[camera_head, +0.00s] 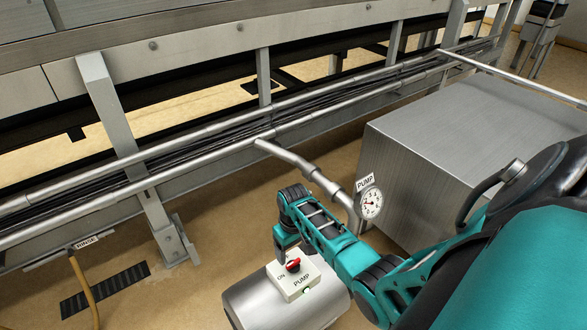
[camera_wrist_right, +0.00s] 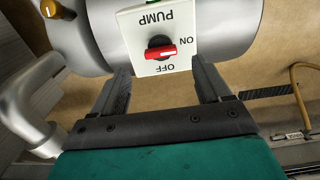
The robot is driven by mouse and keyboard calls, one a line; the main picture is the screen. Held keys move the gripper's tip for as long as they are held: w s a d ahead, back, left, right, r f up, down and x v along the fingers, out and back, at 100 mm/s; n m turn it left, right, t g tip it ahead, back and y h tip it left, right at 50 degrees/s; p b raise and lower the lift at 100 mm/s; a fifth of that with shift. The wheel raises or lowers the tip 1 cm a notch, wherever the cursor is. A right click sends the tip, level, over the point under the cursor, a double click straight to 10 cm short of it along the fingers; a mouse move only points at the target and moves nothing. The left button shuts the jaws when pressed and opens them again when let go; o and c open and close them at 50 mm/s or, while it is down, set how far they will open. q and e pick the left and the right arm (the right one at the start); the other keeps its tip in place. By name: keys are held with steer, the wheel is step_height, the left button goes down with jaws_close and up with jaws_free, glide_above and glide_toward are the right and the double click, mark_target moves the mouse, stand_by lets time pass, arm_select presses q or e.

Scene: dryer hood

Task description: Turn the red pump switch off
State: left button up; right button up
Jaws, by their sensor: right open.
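The red pump switch (camera_head: 293,265) sits on a white plate (camera_head: 299,283) marked PUMP and ON, on top of a metal cylinder. In the right wrist view the red switch (camera_wrist_right: 162,52) lies across its black base, its handle pointing to the ON side; OFF is printed nearer my gripper. My right gripper (camera_wrist_right: 160,66) is open, with one finger on each side of the plate's near edge and the switch just beyond, between their lines. Contact cannot be told. In the head view the right gripper (camera_head: 283,246) is partly hidden at the plate's far side. My left gripper is not in view.
A pipe with a round gauge (camera_head: 371,202) stands close to my right arm. A large metal box (camera_head: 470,140) is at the right. Metal rails and a frame (camera_head: 130,135) run along the back. A yellow hose (camera_head: 84,290) hangs at the left.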

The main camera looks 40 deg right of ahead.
mark_target(294, 262)
step_height(294, 262, down, 5)
steer(key=shift+r+b, duration=0.15)
steer(key=shift+b, duration=0.9)
steer(key=shift+f, duration=0.4)
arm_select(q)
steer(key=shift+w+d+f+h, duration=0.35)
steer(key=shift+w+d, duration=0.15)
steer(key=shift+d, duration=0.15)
arm_select(e)
steer(key=shift+c, duration=0.4)
steer(key=c, duration=1)
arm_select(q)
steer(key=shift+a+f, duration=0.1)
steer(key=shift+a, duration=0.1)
arm_select(e)
steer(key=shift+o, duration=0.2)
